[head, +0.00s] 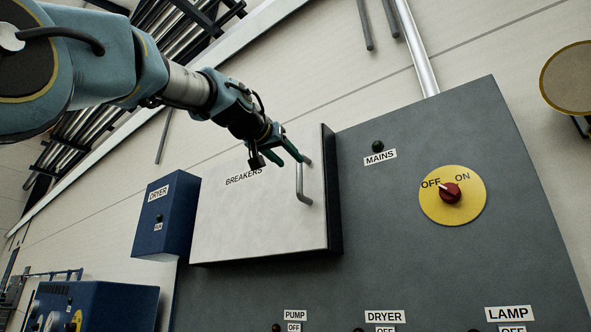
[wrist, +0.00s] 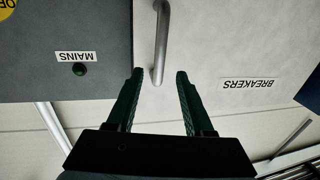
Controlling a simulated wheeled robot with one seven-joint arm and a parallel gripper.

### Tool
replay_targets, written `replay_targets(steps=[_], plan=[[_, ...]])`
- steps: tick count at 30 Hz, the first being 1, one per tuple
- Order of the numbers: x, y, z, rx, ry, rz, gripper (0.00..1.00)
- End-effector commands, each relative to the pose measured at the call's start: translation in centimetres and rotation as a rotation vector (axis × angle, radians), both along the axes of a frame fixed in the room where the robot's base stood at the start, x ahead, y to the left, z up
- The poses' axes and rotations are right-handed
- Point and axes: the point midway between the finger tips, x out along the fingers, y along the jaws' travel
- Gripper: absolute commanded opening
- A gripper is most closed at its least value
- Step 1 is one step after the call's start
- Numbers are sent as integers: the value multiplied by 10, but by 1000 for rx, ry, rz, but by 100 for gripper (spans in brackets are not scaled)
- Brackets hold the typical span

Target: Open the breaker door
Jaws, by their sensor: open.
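The breaker door (head: 240,215) is a pale panel labelled BREAKERS on the dark grey board, and it looks shut. Its bar handle (head: 301,186) is a bent metal rod near the door's right edge, upright in the head view. My gripper (head: 292,155) is open and empty at the handle's upper end. In the wrist view, which shows the labels upside down, the handle (wrist: 161,40) runs down between the two green fingertips of my gripper (wrist: 160,73). The fingers stand apart on both sides of its end, with no clear contact.
A blue DRYER box (head: 167,215) stands left of the door. To the right, the grey board (head: 400,250) carries a MAINS lamp (head: 378,147) and a red knob (head: 450,193) on a yellow disc, pointing to OFF. Labels PUMP, DRYER and LAMP run along the bottom.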

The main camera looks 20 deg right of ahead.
Motion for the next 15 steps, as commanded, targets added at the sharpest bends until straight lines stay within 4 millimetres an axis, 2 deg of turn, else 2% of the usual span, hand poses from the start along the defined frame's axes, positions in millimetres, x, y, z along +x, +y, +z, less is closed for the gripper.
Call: replay_targets(steps=[7, 15], plan=[[30, -36, 2, 3, 3, 0, 52], [45, -54, 1, 1, 1, 0, 52]])
